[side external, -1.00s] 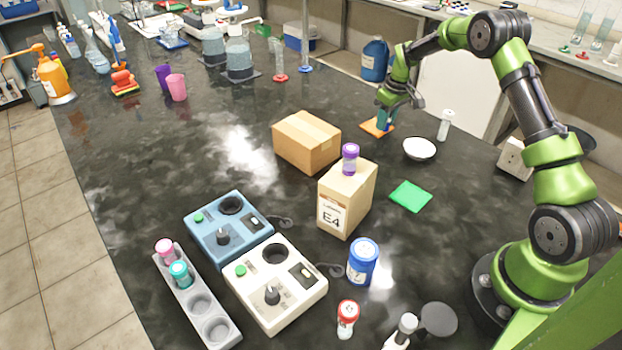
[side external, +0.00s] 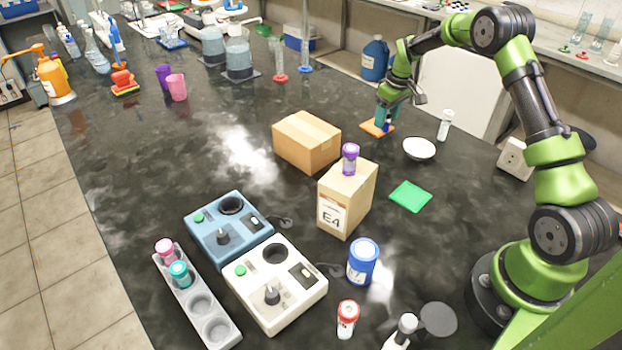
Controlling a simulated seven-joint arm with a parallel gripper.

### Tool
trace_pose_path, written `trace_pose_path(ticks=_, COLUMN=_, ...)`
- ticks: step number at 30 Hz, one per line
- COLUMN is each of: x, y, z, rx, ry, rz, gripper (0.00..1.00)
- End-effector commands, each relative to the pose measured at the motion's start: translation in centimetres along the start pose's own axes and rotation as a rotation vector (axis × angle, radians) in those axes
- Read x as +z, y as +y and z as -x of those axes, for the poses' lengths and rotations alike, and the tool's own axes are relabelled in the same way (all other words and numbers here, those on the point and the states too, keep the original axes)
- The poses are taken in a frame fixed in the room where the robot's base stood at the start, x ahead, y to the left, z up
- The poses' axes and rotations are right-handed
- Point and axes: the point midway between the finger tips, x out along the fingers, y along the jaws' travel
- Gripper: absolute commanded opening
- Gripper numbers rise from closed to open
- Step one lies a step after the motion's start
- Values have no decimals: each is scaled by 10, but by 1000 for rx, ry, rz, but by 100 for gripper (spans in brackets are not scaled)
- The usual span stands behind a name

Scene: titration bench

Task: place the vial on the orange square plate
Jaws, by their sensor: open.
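The orange square plate (side external: 371,129) lies flat on the dark bench, at the upper right of the picture. A small dark blue object (side external: 387,127), apparently the vial, shows on or just over the plate, low between my fingers. It is mostly hidden, so its shape and contact with the plate are hard to tell. My gripper (side external: 388,119) points down over the plate, open, with its fingers around or just above the blue object.
A white bowl (side external: 420,149) and a clear white-capped tube (side external: 445,125) stand right of the plate. A cardboard box (side external: 306,142) lies to its left. A box marked E4 (side external: 346,200) carries a purple-capped vial (side external: 350,158). A green square (side external: 411,196) lies nearer.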

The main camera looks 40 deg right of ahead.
Motion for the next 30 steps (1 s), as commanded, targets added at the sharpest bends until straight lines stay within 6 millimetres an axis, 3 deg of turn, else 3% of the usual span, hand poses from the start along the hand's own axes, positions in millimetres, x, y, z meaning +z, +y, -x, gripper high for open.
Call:
trace_pose_path(ticks=9, x=0, y=1, z=70, rx=3, ry=3, rz=-1, gripper=53)
trace_pose_path(ticks=20, x=0, y=-7, z=115, rx=1, ry=12, rz=-5, gripper=53)
trace_pose_path(ticks=23, x=3, y=-31, z=141, rx=0, ry=47, rz=-24, gripper=53)
trace_pose_path(ticks=25, x=9, y=-57, z=166, rx=-5, ry=86, rz=-49, gripper=53)
trace_pose_path(ticks=30, x=46, y=-132, z=224, rx=-38, ry=193, rz=-125, gripper=53)
